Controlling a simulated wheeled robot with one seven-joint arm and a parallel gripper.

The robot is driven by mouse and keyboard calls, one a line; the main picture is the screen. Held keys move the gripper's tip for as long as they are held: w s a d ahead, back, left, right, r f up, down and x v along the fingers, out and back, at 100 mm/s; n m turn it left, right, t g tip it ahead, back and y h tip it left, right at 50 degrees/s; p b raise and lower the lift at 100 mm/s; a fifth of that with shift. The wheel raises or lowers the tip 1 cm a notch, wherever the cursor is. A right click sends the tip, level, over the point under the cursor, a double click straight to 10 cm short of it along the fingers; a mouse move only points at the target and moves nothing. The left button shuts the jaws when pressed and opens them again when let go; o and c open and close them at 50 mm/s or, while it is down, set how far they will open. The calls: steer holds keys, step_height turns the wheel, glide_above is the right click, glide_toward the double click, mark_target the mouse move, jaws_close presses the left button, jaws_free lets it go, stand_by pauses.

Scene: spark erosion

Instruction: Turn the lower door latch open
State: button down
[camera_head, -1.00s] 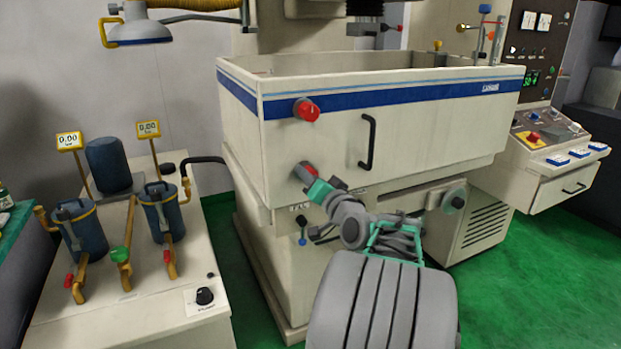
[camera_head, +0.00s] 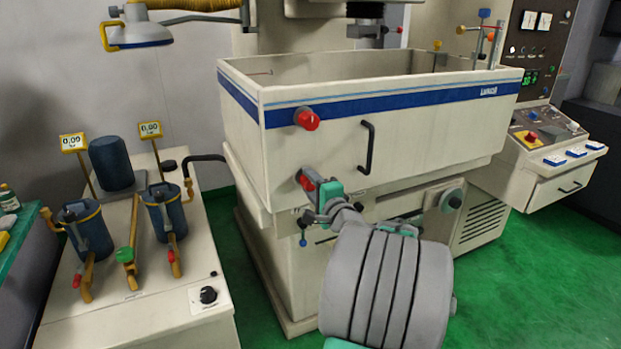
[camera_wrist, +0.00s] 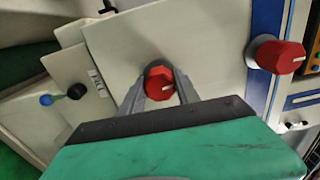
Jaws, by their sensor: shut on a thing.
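The lower door latch is a red knob (camera_wrist: 160,82) on the front left of the white tank door; it also shows in the head view (camera_head: 305,180). My gripper (camera_wrist: 161,90) is shut on this knob, one finger on each side of it. In the head view my gripper (camera_head: 318,184) reaches the knob from the right, and its green body hides part of it. The knob's white mark points to the right in the wrist view. The upper red latch knob (camera_head: 307,118) sits above it, untouched; it also shows in the wrist view (camera_wrist: 280,56).
A black door handle (camera_head: 368,147) stands out to the right of the latches. A small blue-tipped lever (camera_head: 303,241) is below my gripper. A filter unit with blue canisters (camera_head: 165,212) stands at the left. Green floor is free at the lower right.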

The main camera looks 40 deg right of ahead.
steer(key=shift+m+p, duration=0.45)
steer(key=shift+m, duration=0.35)
steer(key=c, duration=0.9)
jaws_free()
steer(key=b+v, duration=0.1)
steer(key=v, duration=0.6)
steer(key=shift+s+a+b, duration=0.2)
steer(key=shift+s+b, duration=0.1)
steer(key=shift+s, duration=0.1)
